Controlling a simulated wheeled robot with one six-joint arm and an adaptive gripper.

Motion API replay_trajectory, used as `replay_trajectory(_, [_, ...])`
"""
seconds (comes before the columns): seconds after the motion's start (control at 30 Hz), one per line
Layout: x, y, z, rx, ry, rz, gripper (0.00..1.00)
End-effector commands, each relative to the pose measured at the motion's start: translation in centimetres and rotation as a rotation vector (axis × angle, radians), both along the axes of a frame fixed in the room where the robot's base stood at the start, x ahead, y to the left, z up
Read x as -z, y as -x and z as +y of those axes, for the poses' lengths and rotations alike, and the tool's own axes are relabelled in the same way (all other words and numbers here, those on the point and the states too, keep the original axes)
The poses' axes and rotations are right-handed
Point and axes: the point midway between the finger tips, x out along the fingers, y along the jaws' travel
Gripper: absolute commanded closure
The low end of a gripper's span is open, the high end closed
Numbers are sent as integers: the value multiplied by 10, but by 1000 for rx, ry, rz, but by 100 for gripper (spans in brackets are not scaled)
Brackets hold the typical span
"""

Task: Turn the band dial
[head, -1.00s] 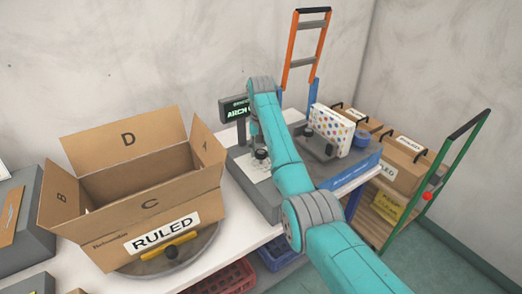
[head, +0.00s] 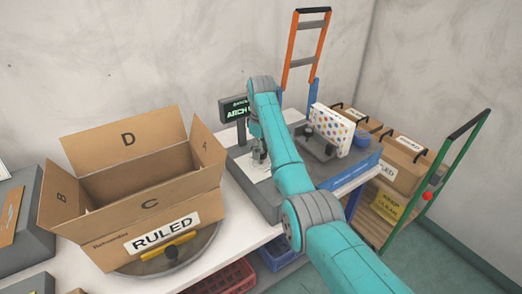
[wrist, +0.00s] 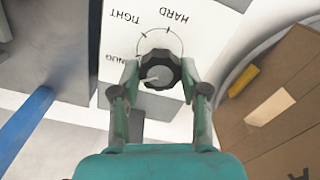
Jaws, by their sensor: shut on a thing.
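The band dial (wrist: 160,68) is a black scalloped knob on a white panel, seen in the wrist view. A grey pointer mark on it points left and slightly down in the picture. Around it are an arc and the upside-down words TIGHT, HARD and, partly hidden, what looks like SNUG. My gripper (wrist: 158,77) has one finger on each side of the dial and is shut on it. In the head view my gripper (head: 259,157) is low at the machine's white plate, and its fingers mostly hide the dial.
A dark display (head: 236,110) stands behind the arm. An open RULED box (head: 110,222) sits on a round turntable (head: 205,245) to the left. A dotted white box (head: 332,129) and blue tape roll (head: 361,137) are right of the arm. Boxes stand on a green-handled cart (head: 462,150).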

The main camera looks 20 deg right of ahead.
Motion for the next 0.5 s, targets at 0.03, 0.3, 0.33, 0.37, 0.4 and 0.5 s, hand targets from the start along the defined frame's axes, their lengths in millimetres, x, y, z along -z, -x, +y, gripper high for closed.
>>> replay_trajectory(0.03, [1,0,0,-43,1,2,90])
replay_trajectory(0.3, [1,0,0,-299,0,3,90])
replay_trajectory(0.33, [1,0,0,-327,0,3,90])
replay_trajectory(0.37, [1,0,0,-354,0,3,90])
replay_trajectory(0.4, [1,0,0,-390,0,3,90])
replay_trajectory(0.5, [1,0,0,-475,0,3,90])
